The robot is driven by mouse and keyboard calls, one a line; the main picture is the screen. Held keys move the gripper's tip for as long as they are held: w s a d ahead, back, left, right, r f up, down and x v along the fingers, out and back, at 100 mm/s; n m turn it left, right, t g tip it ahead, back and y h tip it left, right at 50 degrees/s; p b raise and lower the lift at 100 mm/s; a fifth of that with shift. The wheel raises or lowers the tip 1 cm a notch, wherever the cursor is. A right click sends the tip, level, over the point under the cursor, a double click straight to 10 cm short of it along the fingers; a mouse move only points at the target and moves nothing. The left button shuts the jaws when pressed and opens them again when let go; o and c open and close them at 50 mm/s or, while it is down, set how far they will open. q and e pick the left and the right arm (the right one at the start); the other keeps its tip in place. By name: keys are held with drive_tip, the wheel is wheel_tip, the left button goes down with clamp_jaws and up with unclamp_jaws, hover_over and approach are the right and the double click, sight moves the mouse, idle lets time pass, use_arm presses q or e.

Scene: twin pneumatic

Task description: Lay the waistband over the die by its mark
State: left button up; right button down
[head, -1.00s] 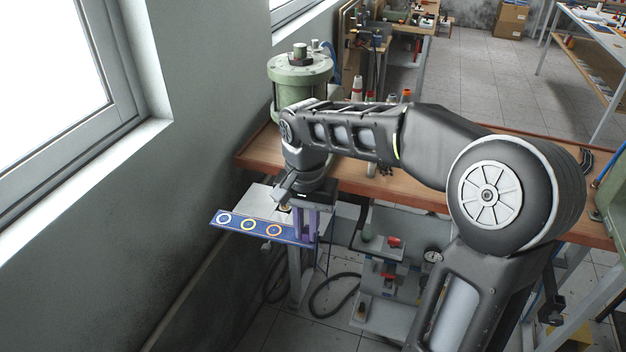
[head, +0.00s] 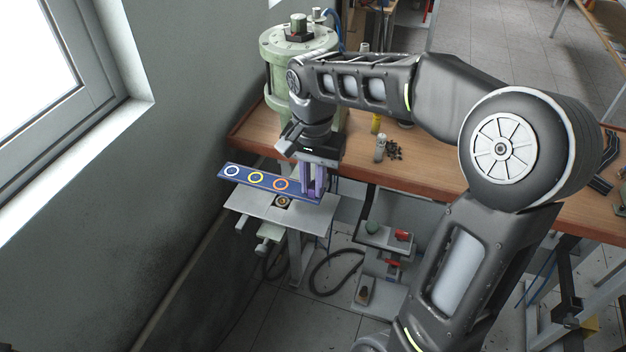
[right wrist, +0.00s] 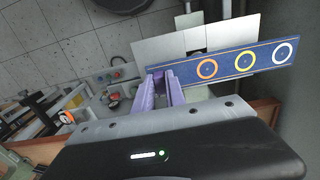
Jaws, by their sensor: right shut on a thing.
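The waistband (head: 244,177) is a flat dark blue strip with a white, a yellow and an orange ring. My right gripper (head: 314,192) is shut on its right end in the head view; the orange ring is nearest the fingers. The purple fingers (right wrist: 166,92) also show in the right wrist view, with the waistband (right wrist: 225,66) stretching right. The die (head: 283,202) is a small round, orange-centred piece in a dark square on the pale metal plate (head: 256,206). In the head view it shows just below the strip, uncovered. My left gripper is not in view.
A wooden bench (head: 420,174) stands behind the plate, with a green cylinder machine (head: 300,45) at its left. A grey wall with a window is on the left. Small valves and fittings (head: 402,235) sit on grey shelves below the bench.

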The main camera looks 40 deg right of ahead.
sight(313, 199)
drive_tip(key=shift+f+b, duration=1.65)
drive_tip(key=shift+f, duration=0.55)
drive_tip(key=shift+f, duration=0.3)
drive_tip(key=c, duration=1.3)
unclamp_jaws()
drive_tip(key=shift+r, duration=0.15)
wheel_tip(313, 199, up, 8)
drive_tip(key=shift+f+b, duration=0.25)
drive_tip(key=shift+b, duration=0.35)
